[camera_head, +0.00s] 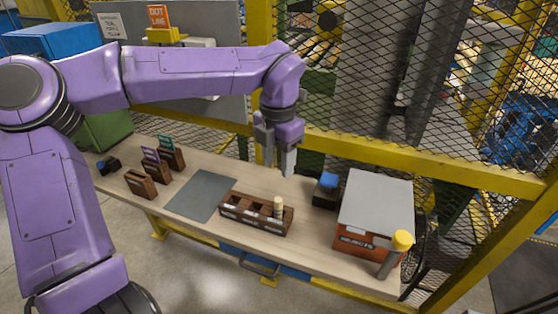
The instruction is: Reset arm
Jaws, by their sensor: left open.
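My left arm, purple, comes in from the left and reaches across above the table. My left gripper (277,157) points down over the back of the table, behind the wooden tray (238,216). Its grey fingers are apart and nothing shows between them. The tray has several compartments, and a pale turned wood piece (278,207) stands upright in its right part. My right gripper is not in the picture.
On the table (222,179) lie a grey mat (201,195), several brown wooden holders (156,171) at left, a dark box with a blue top (326,190) and an orange rejects bin (372,215) with a grey lid at right. A mesh fence (400,110) stands behind.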

